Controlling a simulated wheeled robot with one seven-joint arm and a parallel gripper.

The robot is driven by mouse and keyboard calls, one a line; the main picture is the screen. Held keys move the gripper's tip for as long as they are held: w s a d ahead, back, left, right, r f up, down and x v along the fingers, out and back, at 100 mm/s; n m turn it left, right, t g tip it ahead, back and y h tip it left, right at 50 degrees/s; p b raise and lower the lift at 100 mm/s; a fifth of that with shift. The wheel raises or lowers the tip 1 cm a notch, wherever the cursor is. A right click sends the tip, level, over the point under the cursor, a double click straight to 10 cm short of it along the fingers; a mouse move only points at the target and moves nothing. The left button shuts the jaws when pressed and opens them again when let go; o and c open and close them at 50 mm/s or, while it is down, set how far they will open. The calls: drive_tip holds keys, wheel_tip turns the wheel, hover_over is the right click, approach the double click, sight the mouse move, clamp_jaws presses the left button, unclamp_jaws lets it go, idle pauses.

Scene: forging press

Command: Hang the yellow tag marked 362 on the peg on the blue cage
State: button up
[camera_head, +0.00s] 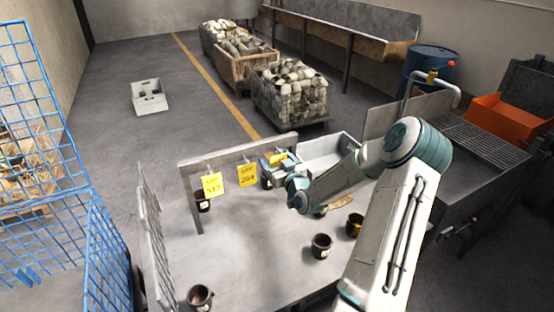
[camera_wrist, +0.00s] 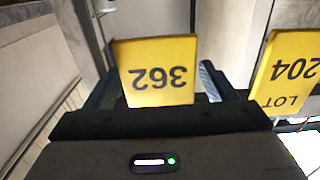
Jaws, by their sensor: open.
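The yellow tag marked 362 (camera_wrist: 160,72) appears upside down in the wrist view, between the two fingers of my open gripper (camera_wrist: 160,85). The fingers stand apart on either side of it; I cannot tell whether either touches it. In the head view, my gripper (camera_head: 278,165) is at the right part of the upright board (camera_head: 236,153), with a yellow tag (camera_head: 279,158) partly hidden at it. The blue cage (camera_head: 40,95) of wire mesh stands at the left of the head view. I cannot make out its peg.
Two other yellow tags, one marked 537 (camera_head: 212,184) and one beside it (camera_head: 247,174), hang on the board. A tag marked 204 (camera_wrist: 290,75) is close at right in the wrist view. Dark cups (camera_head: 321,246) stand on the table (camera_head: 255,250). A mesh panel (camera_head: 152,225) edges its left side.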

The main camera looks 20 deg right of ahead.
sight(279, 161)
drive_tip(key=c, duration=1.1)
drive_tip(key=shift+o, duration=0.2)
drive_tip(key=shift+r, duration=0.55)
drive_tip(key=shift+s, duration=0.25)
drive_tip(key=shift+s+d+b, duration=0.1)
drive_tip(key=shift+s+b, duration=0.35)
drive_tip(key=shift+s, duration=1.8)
drive_tip(key=shift+s, duration=0.1)
drive_tip(key=s+f+b, duration=0.2)
drive_tip(key=s, duration=0.4)
drive_tip(key=shift+b, duration=0.4)
